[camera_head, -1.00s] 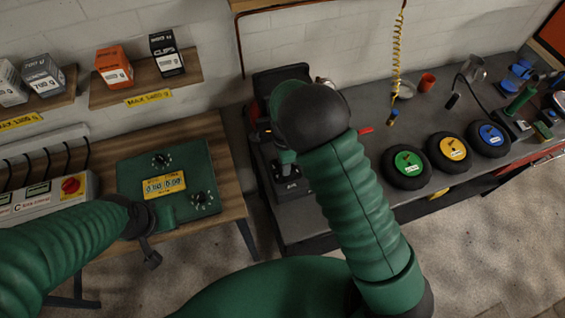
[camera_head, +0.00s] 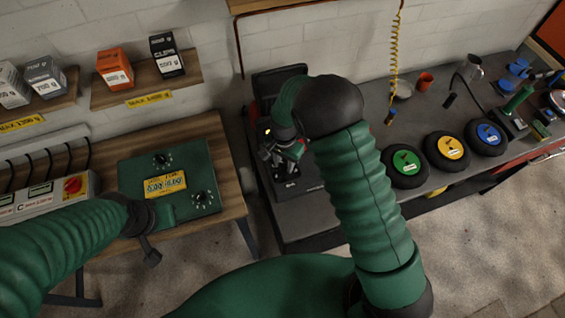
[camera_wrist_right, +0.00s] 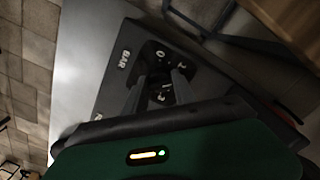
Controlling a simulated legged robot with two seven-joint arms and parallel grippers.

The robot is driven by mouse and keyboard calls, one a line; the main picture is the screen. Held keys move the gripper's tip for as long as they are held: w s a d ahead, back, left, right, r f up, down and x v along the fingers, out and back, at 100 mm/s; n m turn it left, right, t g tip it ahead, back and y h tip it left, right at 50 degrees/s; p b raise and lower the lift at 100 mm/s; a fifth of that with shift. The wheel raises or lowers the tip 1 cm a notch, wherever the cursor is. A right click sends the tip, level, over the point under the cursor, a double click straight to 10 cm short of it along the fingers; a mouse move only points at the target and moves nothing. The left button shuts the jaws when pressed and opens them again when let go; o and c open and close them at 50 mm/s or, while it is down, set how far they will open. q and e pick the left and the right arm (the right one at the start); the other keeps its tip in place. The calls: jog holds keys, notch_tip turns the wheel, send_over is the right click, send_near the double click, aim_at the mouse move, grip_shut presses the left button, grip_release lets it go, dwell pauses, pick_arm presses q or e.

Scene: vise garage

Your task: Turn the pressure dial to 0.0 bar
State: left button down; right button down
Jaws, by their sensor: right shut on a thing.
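The pressure dial (camera_wrist_right: 157,74) is a dark knob on a dark panel, with white digits around it and the word BAR to its left in the right wrist view. My right gripper (camera_wrist_right: 158,82) is shut on it, one finger on either side. The fingers hide part of the knob, so I cannot tell its exact setting. In the head view my right gripper (camera_head: 283,168) is over the black device (camera_head: 300,188) at the left end of the grey bench. My left arm ends beside the green control box; a small dark part (camera_head: 151,257) hangs there, its jaw state unclear.
The green control box (camera_head: 134,178) with a yellow display (camera_head: 166,185) and knobs stands on the wooden table (camera_head: 228,180). Green, yellow and blue-centred wheels (camera_head: 407,168) lie on the grey bench (camera_head: 330,222). A yellow coiled hose (camera_head: 396,60) hangs above it.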

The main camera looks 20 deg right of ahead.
jog(key=shift+w+d+r+n, duration=0.1)
jog(key=shift+d+n, duration=0.05)
jog(key=shift+n, duration=0.7)
jog(key=shift+w+d+n, duration=0.1)
jog(key=shift+n, duration=1.75)
jog(key=shift+a+n, duration=0.1)
jog(key=shift+n, duration=1)
jog(key=shift+n+p, duration=0.5)
jog(key=shift+n, duration=2.8)
dwell(0.9)
